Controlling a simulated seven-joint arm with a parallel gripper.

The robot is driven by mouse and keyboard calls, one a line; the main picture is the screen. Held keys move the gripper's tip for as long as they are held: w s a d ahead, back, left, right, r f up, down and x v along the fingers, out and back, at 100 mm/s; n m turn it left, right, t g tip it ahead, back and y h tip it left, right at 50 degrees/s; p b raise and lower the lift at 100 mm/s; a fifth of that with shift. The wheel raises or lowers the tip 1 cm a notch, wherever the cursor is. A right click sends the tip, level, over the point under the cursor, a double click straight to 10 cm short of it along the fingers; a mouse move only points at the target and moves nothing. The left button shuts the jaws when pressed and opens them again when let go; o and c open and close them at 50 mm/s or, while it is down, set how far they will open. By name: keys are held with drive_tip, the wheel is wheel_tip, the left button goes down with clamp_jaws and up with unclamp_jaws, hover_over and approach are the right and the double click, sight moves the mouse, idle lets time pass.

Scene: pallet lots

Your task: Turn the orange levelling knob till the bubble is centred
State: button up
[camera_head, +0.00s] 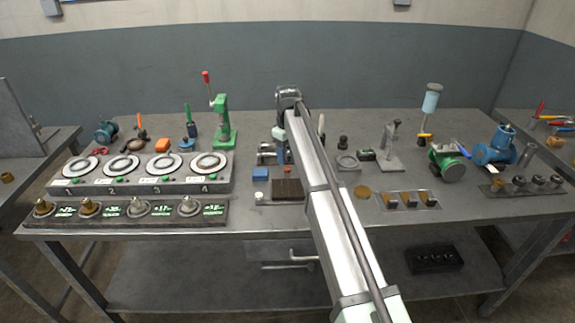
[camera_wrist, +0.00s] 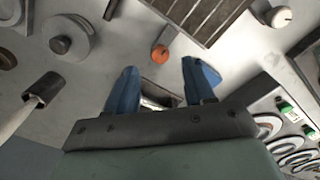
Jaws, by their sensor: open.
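In the wrist picture the knob appears just beyond the gap between the fingertips, apart from both. A pale round piece (camera_wrist: 280,16) lies by the plate's other end. I cannot make out a bubble in either view.
A blue block (camera_head: 260,174) lies left of the plate. A panel of several round dials (camera_head: 139,168) stands further left. My arm crosses the middle of the bench.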

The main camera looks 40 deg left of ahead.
sight(288, 168)
drive_tip(key=shift+f, duration=2.4)
clamp_jaws()
